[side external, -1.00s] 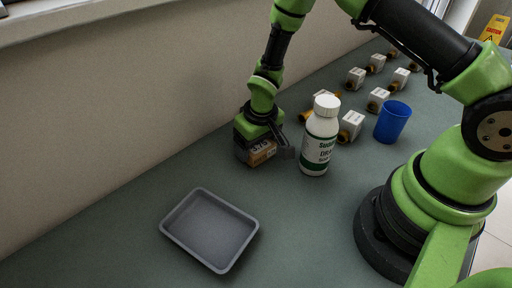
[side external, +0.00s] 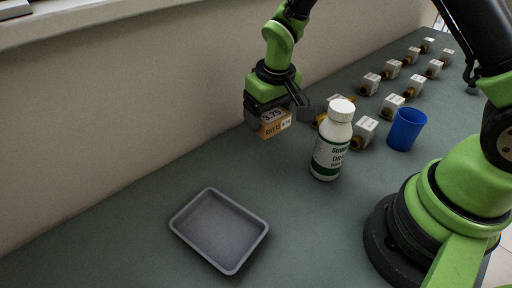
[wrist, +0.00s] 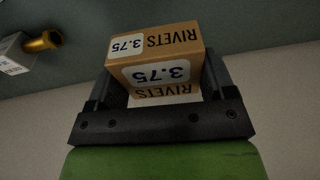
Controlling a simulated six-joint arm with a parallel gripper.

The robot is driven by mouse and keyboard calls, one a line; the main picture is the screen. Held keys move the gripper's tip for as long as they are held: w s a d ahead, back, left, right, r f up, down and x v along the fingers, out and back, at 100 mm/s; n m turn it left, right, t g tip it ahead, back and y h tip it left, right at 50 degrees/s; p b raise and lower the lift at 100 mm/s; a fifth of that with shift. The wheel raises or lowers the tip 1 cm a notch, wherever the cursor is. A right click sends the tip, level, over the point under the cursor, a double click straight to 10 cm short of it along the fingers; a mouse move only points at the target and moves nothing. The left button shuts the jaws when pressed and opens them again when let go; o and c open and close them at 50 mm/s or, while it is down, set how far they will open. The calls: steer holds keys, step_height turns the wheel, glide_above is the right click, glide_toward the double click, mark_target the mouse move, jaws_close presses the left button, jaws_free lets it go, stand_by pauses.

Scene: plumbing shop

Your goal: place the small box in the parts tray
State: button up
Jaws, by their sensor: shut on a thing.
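The small box (side external: 274,123) is brown cardboard with white labels reading "3.75" and "RIVETS". My gripper (side external: 277,115) is shut on it and holds it above the bench, left of the white bottle. In the wrist view the box (wrist: 155,62) sits between the two fingers of my gripper (wrist: 158,85). The parts tray (side external: 218,231) is a shallow grey rectangular tray on the bench, nearer the camera and to the lower left of the box. It is empty.
A white bottle with a green label (side external: 332,142) stands right of my gripper. A blue cup (side external: 406,129) is farther right. Several white boxes with brass fittings (side external: 364,131) stand in rows behind. The bench between box and tray is clear. A wall (side external: 120,90) runs along the left.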

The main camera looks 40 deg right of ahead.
steer(key=s+a+n+y, duration=0.1)
steer(key=s+a+n, duration=0.1)
steer(key=a+n, duration=0.65)
steer(key=r+n+g, duration=0.1)
steer(key=n+g, duration=0.1)
steer(key=n, duration=0.8)
glide_above(217, 233)
steer(key=shift+n+y, duration=0.25)
steer(key=shift+y, duration=0.25)
steer(key=f, duration=0.9)
steer(key=shift+d+f, duration=0.25)
steer(key=shift+f, duration=0.1)
steer(key=shift+f, duration=0.15)
